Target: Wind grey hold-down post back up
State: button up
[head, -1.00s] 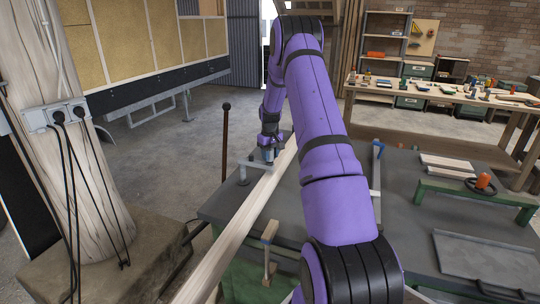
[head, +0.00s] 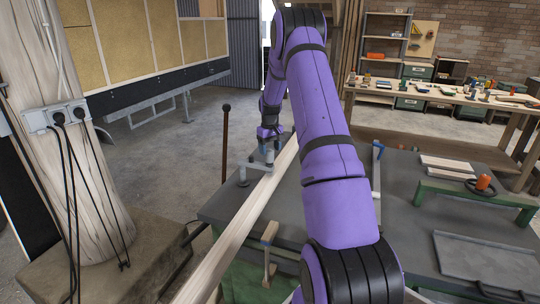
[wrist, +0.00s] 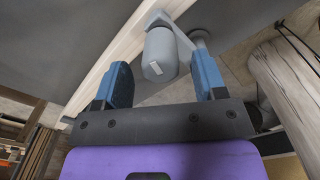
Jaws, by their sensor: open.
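The grey hold-down post (wrist: 161,50) is a short grey cylinder on a flat grey arm above the long pale timber (wrist: 118,58). In the head view the post (head: 270,158) shows just below my gripper (head: 267,146), with its bracket foot (head: 243,182) on the dark bench to the left. In the wrist view my gripper (wrist: 163,62) is open, with one blue finger pad on each side of the post. I cannot tell whether either pad touches it. The underside of the post is hidden.
The timber runs across the dark bench top (head: 405,215). A blue-topped clamp (head: 377,160) stands on its right side, and a wooden-headed lever (head: 269,240) near the front. A brown upright handle (head: 225,145) stands left of the bench.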

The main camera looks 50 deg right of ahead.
aim_at(270, 150)
notch_tip(270, 150, up, 7)
jog(key=shift+r, duration=0.1)
jog(key=shift+a, duration=0.1)
dwell(0.6)
jog(key=s+a+r+n+t, duration=0.1)
jog(key=s+a+r, duration=0.4)
jog(key=a+r, duration=0.7)
jog(key=s+a+r+t, duration=0.1)
jog(key=s+a+r, duration=0.4)
jog(key=a+r, duration=0.7)
jog(key=s+a+t, duration=0.1)
jog(key=s+a, duration=0.7)
jog(key=s, duration=0.4)
jog(key=s+a+f+n+t, duration=0.1)
jog(key=s+a+t, duration=0.1)
jog(key=s+a, duration=0.7)
jog(key=s, duration=0.3)
jog(key=shift+s+f+n, duration=0.15)
jog(key=shift+s+n, duration=0.15)
